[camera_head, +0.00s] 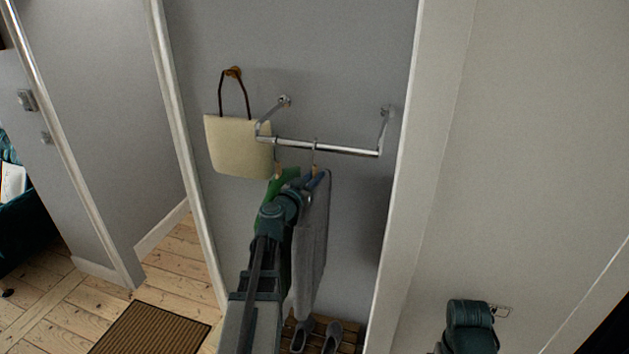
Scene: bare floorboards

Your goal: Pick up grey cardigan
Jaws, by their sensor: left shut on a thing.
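The grey cardigan (313,245) hangs from a hanger on the metal rail (335,148) in the alcove. My left gripper (311,183) is at the cardigan's shoulder, just below the hanger hook, and is shut on the cardigan. My left arm covers part of the cardigan's left side. A green garment (271,192) hangs just left of it, partly hidden behind my left gripper.
A cream bag (238,145) hangs from a wooden wall peg left of the rail. Grey shoes (332,338) stand on a slatted wooden rack (347,337) below. White door frames edge the alcove. A brown ribbed mat (150,330) lies on the floorboards at left.

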